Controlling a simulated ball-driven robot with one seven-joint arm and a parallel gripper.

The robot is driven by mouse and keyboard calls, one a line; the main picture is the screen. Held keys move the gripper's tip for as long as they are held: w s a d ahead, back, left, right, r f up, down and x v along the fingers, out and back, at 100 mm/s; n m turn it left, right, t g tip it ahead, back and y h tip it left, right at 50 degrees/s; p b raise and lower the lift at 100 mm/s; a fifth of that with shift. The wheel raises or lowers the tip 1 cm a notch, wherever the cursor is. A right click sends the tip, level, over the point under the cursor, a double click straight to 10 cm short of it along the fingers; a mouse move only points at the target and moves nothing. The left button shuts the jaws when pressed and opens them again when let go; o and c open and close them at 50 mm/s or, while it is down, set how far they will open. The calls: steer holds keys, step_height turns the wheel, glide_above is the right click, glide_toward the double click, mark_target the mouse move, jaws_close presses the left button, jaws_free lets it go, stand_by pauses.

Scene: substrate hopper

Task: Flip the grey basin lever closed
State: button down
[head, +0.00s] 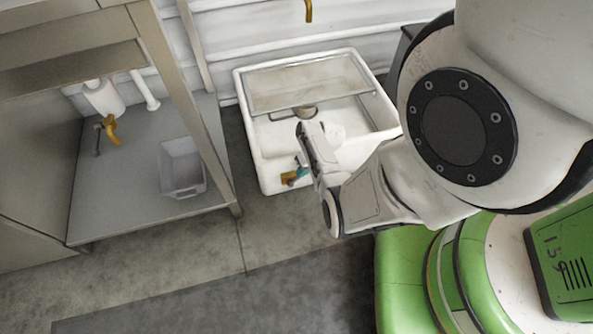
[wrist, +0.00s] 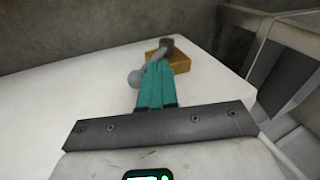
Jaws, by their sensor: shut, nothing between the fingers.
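The white basin (head: 262,150) stands on the floor against the back wall in the head view. A yellow-brown valve block (head: 288,178) is on its front face, low and left of the middle. In the wrist view the block (wrist: 180,60) carries a grey lever with a dark hub (wrist: 167,44) and a round grey end (wrist: 135,78). My gripper (head: 302,172) has teal fingers and is beside the block. In the wrist view the fingers (wrist: 164,70) are shut and empty, close to the lever and overlapping part of it. I cannot tell whether they touch.
A bench with a lower shelf (head: 120,190) stands at the left, holding a grey bin (head: 182,172). A framed panel (head: 305,85) lies across the basin's back. The floor (head: 270,235) in front of the basin is clear.

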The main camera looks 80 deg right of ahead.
steer(key=shift+s+d+f+t+b, duration=0.25)
steer(key=shift+s+f+t+b, duration=0.15)
steer(key=shift+t, duration=0.2)
steer(key=shift+s+d+f, duration=0.1)
steer(key=shift+s+f, duration=0.15)
steer(key=shift+s, duration=0.15)
steer(key=shift+b, duration=0.3)
steer(key=shift+r, duration=0.1)
